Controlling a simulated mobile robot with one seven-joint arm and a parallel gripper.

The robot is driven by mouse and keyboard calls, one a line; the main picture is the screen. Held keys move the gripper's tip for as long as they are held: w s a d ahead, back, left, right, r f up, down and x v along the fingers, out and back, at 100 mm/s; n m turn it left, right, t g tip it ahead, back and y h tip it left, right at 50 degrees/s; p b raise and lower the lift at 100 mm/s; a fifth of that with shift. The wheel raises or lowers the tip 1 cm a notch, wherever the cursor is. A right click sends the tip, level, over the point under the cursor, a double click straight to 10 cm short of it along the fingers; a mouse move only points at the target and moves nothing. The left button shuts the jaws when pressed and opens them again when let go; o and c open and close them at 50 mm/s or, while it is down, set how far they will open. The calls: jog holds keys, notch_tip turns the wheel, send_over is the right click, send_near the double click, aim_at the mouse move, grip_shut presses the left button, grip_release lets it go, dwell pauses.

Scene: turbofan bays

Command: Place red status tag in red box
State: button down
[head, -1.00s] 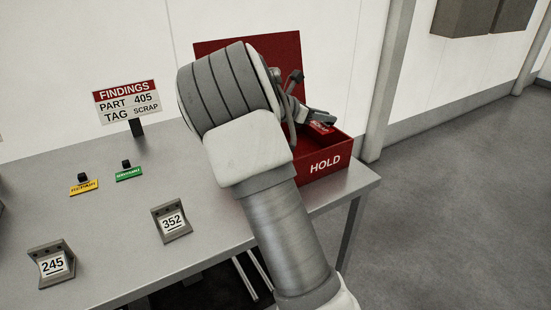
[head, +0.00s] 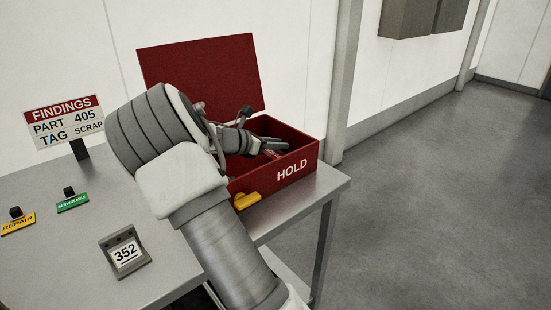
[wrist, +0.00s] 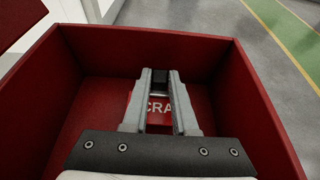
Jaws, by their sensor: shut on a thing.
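The red box (head: 290,175), marked HOLD, stands at the table's right end with its lid (head: 200,75) up. My gripper (head: 276,146) reaches into the box's open top. In the wrist view my gripper (wrist: 160,80) is shut on the dark handle of the red status tag (wrist: 151,107). Part of the tag's white lettering, "CRA", shows between and beside the fingers; the rest is covered. The tag is inside the box walls, over the red floor. I cannot tell whether it touches the floor. In the head view the tag is mostly hidden.
A yellow piece (head: 247,200) sits at the box's front. A green tag (head: 72,202) and a yellow REPAIR tag (head: 17,222) lie on the table (head: 180,275) at left. Open floor lies right.

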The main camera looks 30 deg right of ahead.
aim_at(273, 154)
notch_tip(273, 154, down, 4)
jog(key=shift+r+b, duration=0.1)
jog(key=shift+b, duration=0.35)
jog(key=c, duration=0.7)
grip_release()
jog(key=shift+r, duration=0.1)
jog(key=shift+a, duration=0.1)
jog(key=p+v, duration=0.3)
jog(key=v, duration=0.8)
jog(key=shift+a+r, duration=0.2)
jog(key=shift+a, duration=0.15)
